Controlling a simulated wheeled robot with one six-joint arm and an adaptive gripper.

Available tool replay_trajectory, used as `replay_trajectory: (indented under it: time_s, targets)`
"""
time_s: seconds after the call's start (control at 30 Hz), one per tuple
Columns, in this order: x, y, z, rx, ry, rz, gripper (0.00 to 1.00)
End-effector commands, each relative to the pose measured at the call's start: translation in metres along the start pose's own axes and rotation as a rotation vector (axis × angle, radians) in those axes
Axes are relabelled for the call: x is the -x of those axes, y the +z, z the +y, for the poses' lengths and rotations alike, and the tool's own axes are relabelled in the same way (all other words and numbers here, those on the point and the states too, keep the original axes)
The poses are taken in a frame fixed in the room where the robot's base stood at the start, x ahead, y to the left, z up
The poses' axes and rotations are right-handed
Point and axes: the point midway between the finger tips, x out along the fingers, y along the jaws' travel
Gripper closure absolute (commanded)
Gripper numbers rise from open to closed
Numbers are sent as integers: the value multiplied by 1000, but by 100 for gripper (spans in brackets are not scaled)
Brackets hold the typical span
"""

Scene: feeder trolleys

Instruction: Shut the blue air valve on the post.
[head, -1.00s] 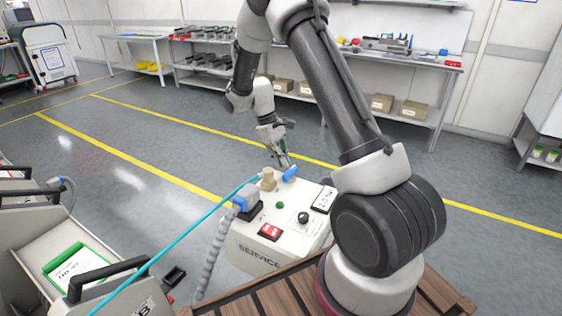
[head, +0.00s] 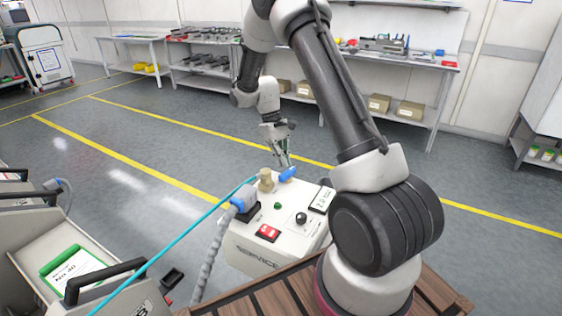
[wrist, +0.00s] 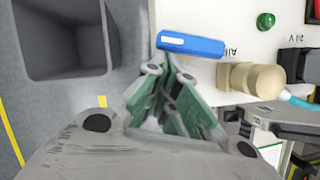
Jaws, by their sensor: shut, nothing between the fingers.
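The blue valve handle (head: 288,174) shows at the back edge of the white service post (head: 262,247), beside a brass-coloured fitting (head: 265,181) with a cyan hose. In the wrist view the blue handle (wrist: 191,44) is a bar lying across the picture, left of and above the fitting (wrist: 253,80), near the printed word AIR. My gripper (head: 285,166) is shut and empty. In the wrist view its green-padded fingers (wrist: 168,70) converge just below the handle's left half. Whether they touch the handle I cannot tell. The valve body under the handle is hidden.
The post's top also has a green button (head: 278,206), a black knob (head: 302,218), a red switch (head: 267,233) and a blue plug (head: 243,197) with a grey cable. A trolley (head: 30,250) stands at left. The floor behind the post is clear.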

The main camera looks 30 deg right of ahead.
Motion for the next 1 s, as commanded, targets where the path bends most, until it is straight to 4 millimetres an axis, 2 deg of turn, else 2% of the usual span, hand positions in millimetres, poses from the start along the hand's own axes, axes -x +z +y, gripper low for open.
replay_trajectory:
  time_s: [0.5, 1.0]
  targets:
    - [-7, 16, 20, -448, -180, -2, 100]
    - [-15, 37, 28, -881, -353, -2, 100]
